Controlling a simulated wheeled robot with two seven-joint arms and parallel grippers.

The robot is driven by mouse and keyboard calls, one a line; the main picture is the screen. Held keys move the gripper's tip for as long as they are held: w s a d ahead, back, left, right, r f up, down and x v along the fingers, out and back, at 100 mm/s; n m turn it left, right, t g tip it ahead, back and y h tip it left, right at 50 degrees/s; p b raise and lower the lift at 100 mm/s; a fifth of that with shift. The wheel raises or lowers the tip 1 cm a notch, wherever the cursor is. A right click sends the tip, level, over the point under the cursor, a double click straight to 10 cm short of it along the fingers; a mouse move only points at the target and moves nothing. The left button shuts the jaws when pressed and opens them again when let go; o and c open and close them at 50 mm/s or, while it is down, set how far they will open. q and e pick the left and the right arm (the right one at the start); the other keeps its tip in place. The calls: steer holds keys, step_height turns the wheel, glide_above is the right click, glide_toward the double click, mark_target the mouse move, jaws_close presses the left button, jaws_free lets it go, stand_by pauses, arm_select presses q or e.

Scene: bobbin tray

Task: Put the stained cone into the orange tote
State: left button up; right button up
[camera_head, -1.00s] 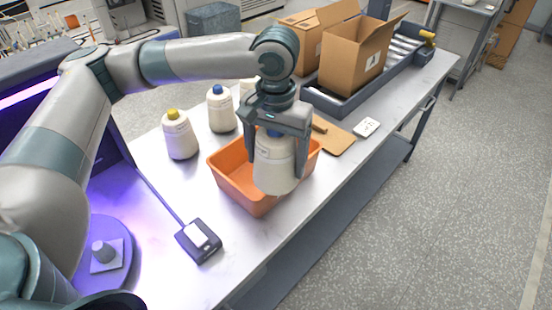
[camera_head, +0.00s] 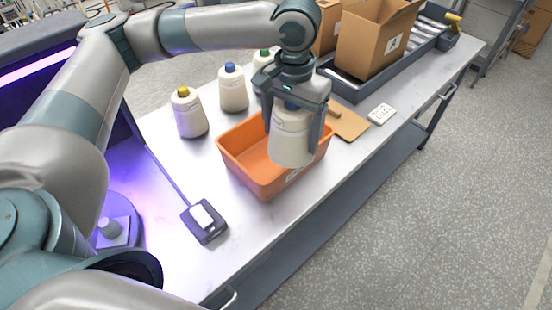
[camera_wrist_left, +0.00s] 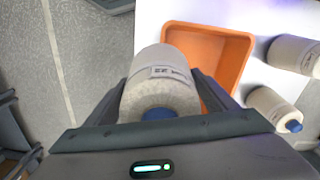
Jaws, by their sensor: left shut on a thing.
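My left gripper (camera_head: 296,125) is shut on a cream yarn cone (camera_head: 290,140) with a blue tip and holds it upright. In the head view the cone overlaps the right part of the orange tote (camera_head: 240,172); it looks to be above the tote's rim. In the left wrist view the cone (camera_wrist_left: 160,85) sits between the fingers, with a printed label and greyish speckling near its top, and the tote (camera_wrist_left: 225,50) shows beside and behind it. The tote's visible inside looks empty; the part behind the cone is hidden. My right gripper is out of view.
Cones with a yellow tip (camera_head: 190,115), a blue tip (camera_head: 233,92) and a green tip (camera_head: 262,62) stand behind the tote. A small black device (camera_head: 204,221) lies in front left. A clipboard (camera_head: 349,122), a white card (camera_head: 381,114) and cardboard boxes (camera_head: 372,45) are to the right.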

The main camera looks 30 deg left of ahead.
arm_select(q)
steer(key=w+m, duration=0.1)
steer(key=a+m, duration=0.1)
steer(key=m, duration=0.1)
steer(key=w+f+m, duration=0.1)
steer(key=shift+w+a+m, duration=0.3)
steer(key=w+a+f+m+p, duration=0.1)
steer(key=w+a+f+m, duration=0.2)
steer(key=m, duration=0.9)
steer(key=shift+w+a+f, duration=0.25)
steer(key=shift+w+a, duration=0.8)
steer(key=shift+a, duration=0.6)
step_height(320, 180, down, 6)
steer(key=p, duration=0.1)
steer(key=shift+p, duration=0.35)
steer(key=shift+f, duration=0.15)
steer(key=shift+f+p, duration=0.55)
steer(key=shift+f, duration=1.3)
